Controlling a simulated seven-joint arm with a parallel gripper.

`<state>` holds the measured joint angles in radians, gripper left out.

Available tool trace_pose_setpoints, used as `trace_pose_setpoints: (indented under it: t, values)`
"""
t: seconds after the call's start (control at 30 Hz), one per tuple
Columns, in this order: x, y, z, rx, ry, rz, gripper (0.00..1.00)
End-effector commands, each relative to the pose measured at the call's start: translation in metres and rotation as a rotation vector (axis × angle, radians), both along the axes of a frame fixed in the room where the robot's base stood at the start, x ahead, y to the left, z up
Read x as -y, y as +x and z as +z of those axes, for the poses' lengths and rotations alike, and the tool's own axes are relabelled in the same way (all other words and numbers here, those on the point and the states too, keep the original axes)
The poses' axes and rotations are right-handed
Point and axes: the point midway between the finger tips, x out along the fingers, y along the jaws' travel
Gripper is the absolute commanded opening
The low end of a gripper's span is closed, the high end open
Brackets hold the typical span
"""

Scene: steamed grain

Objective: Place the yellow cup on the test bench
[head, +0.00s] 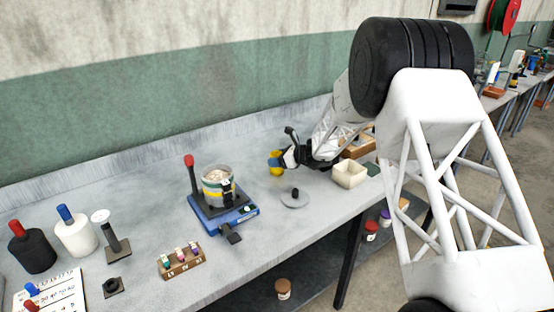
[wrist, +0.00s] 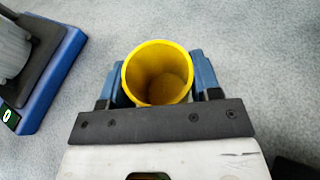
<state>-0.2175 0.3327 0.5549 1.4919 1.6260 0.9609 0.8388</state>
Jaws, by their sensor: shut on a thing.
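The yellow cup (wrist: 158,72) is upright between the two blue fingers of my gripper (wrist: 163,80) in the wrist view. My gripper is shut on it, and the cup looks empty inside. In the head view the yellow cup (head: 275,163) shows at the tip of my gripper (head: 279,160), over the grey test bench (head: 150,185). I cannot tell whether the cup's base touches the bench.
A blue scale-like device (head: 238,217) with a pot (head: 217,184) on it stands to the left. A cream square container (head: 349,174) stands to the right. Bench between device and lid is partly clear.

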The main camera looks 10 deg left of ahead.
Motion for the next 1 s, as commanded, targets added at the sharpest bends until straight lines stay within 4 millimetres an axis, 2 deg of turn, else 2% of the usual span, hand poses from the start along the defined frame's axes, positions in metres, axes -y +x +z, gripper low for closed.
trace_pose_setpoints:
  t: [0.3, 0.33, 0.5, 0.9, 1.0]
  values:
    - [0.0, 0.0, -0.0027, -0.001, 0.0, 0.0, 0.0]
    - [0.0001, 0.0, -0.003, -0.001, 0.0, 0.0, 0.59]
    - [0.0, 0.0, -0.0026, -0.001, 0.0, 0.0, 0.83]
    - [0.0, 0.0, 0.0011, 0.0, 0.0, 0.0, 0.83]
    - [0.0055, -0.0011, 0.003, -0.001, 0.0, -0.001, 0.83]
